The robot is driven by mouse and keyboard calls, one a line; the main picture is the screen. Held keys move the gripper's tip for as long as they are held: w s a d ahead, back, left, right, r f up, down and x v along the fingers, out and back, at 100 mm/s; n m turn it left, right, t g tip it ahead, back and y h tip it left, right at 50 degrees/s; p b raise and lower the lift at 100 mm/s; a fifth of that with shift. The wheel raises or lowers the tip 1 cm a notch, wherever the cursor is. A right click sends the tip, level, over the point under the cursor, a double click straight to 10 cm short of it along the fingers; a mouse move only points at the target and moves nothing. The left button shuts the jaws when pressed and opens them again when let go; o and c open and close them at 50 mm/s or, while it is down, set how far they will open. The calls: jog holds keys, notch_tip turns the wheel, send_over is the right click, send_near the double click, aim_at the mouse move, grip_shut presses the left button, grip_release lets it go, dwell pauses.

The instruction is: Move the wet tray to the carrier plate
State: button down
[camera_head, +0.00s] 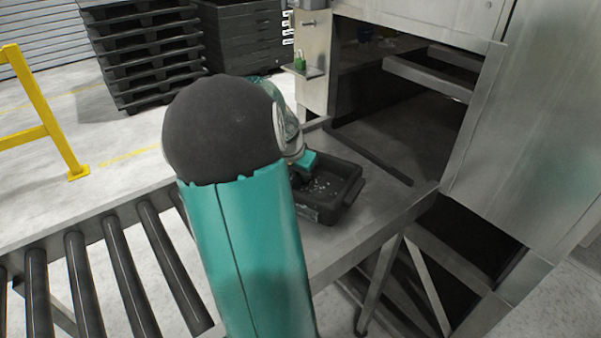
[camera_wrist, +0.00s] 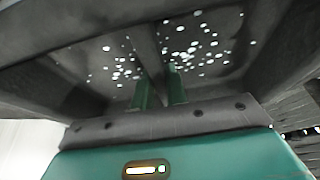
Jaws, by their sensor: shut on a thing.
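The wet tray (camera_head: 330,208) is a small black tray with pale water drops inside. It shows right of my arm, over the grey metal table in front of the machine opening. In the wrist view the tray (camera_wrist: 215,55) fills the upper part, with drops on both sides of a central rib. My gripper (camera_head: 306,173) reaches into the tray from the left, and its green fingers (camera_wrist: 160,88) are shut on the rib. I cannot tell whether the tray touches the table. My arm hides part of the tray's left side. I cannot make out the carrier plate for certain.
The metal table (camera_head: 345,245) runs up to the washer's dark opening (camera_head: 400,115), with a dark bar (camera_head: 372,155) near its mouth. A roller conveyor (camera_head: 120,265) lies left. A small shelf holds a green padlock (camera_head: 300,62). Black pallets (camera_head: 148,55) and a yellow rail (camera_head: 40,105) stand behind.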

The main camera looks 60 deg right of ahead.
jog(key=c, duration=1.4)
grip_release()
jog(key=v, duration=1.2)
jog(key=w+a+r+n+t+y, duration=0.15)
jog(key=w+a+n, duration=0.25)
jog(key=a, duration=0.7)
jog(key=w+a+r+n+t+y, duration=0.1)
jog(key=w+a+n+t, duration=0.3)
jog(key=a, duration=0.7)
jog(key=s+a+n+y, duration=0.1)
jog(key=a+n, duration=0.4)
jog(key=a, duration=0.6)
jog(key=s+a+n+y, duration=0.1)
jog(key=s+a+n, duration=0.2)
jog(key=a+n, duration=0.3)
jog(key=a, duration=0.5)
jog(key=shift+s+a+f, duration=0.15)
jog(key=shift+s+f, duration=0.25)
